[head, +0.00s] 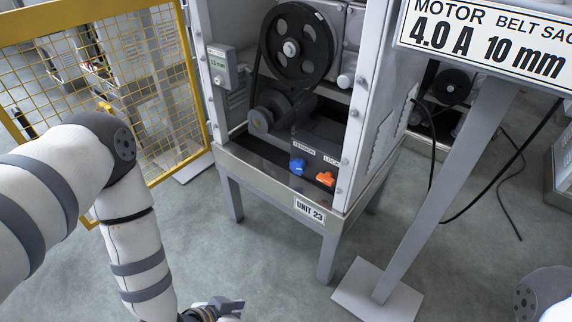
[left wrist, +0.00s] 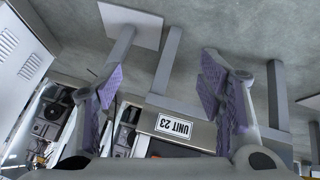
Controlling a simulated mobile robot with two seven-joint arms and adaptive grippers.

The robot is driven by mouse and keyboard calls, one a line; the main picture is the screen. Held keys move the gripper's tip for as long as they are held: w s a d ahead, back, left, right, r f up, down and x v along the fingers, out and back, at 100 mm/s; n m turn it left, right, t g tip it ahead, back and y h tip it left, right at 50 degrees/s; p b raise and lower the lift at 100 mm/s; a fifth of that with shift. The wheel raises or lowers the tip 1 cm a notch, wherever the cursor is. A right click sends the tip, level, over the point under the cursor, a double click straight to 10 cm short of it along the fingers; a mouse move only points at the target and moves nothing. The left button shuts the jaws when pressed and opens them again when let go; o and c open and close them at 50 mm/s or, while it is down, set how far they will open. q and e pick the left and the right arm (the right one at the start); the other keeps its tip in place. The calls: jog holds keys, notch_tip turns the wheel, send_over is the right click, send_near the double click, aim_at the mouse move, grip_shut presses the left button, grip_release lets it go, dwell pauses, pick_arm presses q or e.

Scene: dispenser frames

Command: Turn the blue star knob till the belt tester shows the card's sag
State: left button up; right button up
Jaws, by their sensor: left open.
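The blue star knob (head: 298,166) sits under the TENSION label on the UNIT 23 frame, beside an orange knob (head: 326,178) under a LOCK label. The belt tester (head: 221,66) is a grey-green box on the frame's left post; its small green display seems to read 13 mm. The card (head: 486,42) at top right reads BELT SAG 10 mm and motor 4.0 A. My left gripper (head: 222,309) is low at the bottom edge, well below and apart from the knobs. In the left wrist view its purple-padded fingers (left wrist: 162,92) are spread and empty.
A black pulley (head: 296,44) and belt are inside the frame. A yellow mesh fence (head: 95,75) stands left. The card's slanted post (head: 449,190) and base plate (head: 377,294) stand right of the unit. Floor in front is clear.

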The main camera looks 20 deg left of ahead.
pick_arm(q)
jog(key=w+f+m+t+b, duration=0.1)
jog(key=w+f+t+b, duration=0.25)
jog(key=w, duration=0.95)
jog(key=m+t+h+b, duration=0.2)
jog(key=m+t+b, duration=0.1)
jog(key=t+b, duration=0.45)
send_near(295, 169)
jog(key=b+x, duration=0.4)
jog(key=x, duration=0.6)
jog(key=shift+w+d, duration=0.1)
jog(key=shift+w, duration=0.05)
jog(key=shift+r, duration=0.1)
pick_arm(e)
jog(key=s+f+g, duration=0.1)
jog(key=s+f, duration=0.2)
jog(key=f, duration=0.4)
jog(key=s+f+g, duration=0.2)
jog(key=f, duration=0.6)
jog(key=shift+s, duration=0.4)
pick_arm(q)
jog(key=c, duration=1.1)
jog(key=shift+c, duration=0.3)
pick_arm(e)
jog(key=shift+r, duration=0.1)
